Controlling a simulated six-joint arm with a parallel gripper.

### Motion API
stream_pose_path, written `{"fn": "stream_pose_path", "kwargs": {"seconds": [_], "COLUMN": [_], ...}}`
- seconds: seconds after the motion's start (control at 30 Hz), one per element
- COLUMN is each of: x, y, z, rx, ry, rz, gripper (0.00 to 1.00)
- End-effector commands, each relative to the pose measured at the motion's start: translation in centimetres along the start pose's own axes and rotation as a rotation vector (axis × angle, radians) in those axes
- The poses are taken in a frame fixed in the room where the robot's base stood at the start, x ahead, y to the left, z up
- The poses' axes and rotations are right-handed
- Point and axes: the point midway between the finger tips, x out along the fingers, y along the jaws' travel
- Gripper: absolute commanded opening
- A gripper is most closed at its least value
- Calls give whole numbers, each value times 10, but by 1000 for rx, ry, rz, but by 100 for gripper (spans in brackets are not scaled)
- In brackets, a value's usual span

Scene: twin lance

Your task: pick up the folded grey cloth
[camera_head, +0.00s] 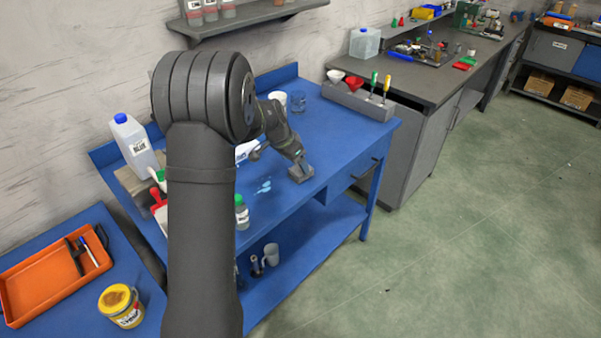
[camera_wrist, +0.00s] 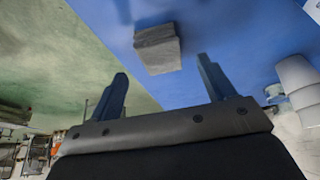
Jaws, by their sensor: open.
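The folded grey cloth (camera_head: 301,174) lies on the blue workbench (camera_head: 335,150) close to its front edge. In the wrist view the cloth (camera_wrist: 157,48) is a small grey stack on the blue top, beyond the fingertips and between their lines. My gripper (camera_wrist: 162,66) is open, with nothing between its two fingers. In the head view my gripper (camera_head: 297,160) is at the end of my arm, just by the cloth; its fingers are hard to make out there. I cannot tell the exact gap to the cloth.
A light blue spill (camera_head: 264,187) and a green-capped bottle (camera_head: 241,213) are to the left on the bench. A white cup (camera_head: 278,98) and a glass beaker (camera_head: 298,101) stand behind. A grey tool holder (camera_head: 360,100) is at the right end. Bench right of the cloth is clear.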

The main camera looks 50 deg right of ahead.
Motion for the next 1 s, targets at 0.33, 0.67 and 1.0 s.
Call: {"fn": "stream_pose_path", "kwargs": {"seconds": [0.33, 0.67, 1.0], "x": [44, 50, 50], "y": [0, 0, 0], "z": [-4, -4, -4], "rx": [0, 0, 0], "ry": [-2, 0, 0], "rz": [2, 0, 0], "gripper": [75, 75, 28]}}
